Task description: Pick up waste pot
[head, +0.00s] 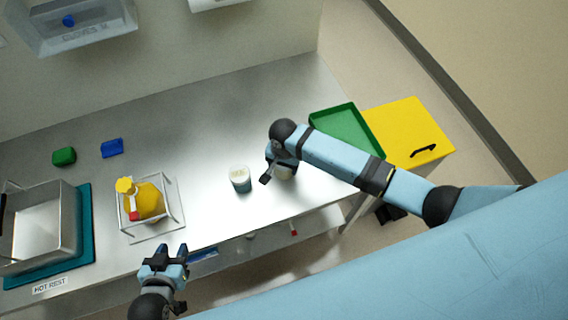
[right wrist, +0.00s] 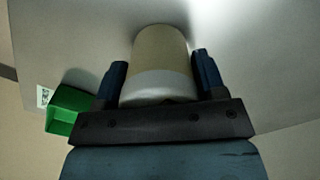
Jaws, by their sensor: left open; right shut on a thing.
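A beige pot with a pale grey band (right wrist: 160,62) stands between the two fingers of my right gripper (right wrist: 160,78), which is shut on it. In the head view, the same pot (head: 286,172) shows partly beneath my right gripper (head: 277,173), on the steel bench. I cannot tell whether it touches the bench. A second pot, white with a dark lower part (head: 240,179), stands upright just left of it, apart from the gripper. I see no readable label saying which is the waste pot.
A yellow bottle (head: 148,201) sits in a wire rack on the left. A steel basin (head: 40,228) rests on a teal mat further left. Blue (head: 112,148) and green (head: 64,156) blocks lie behind. A green tray (head: 347,130) and yellow bin (head: 412,125) stand right.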

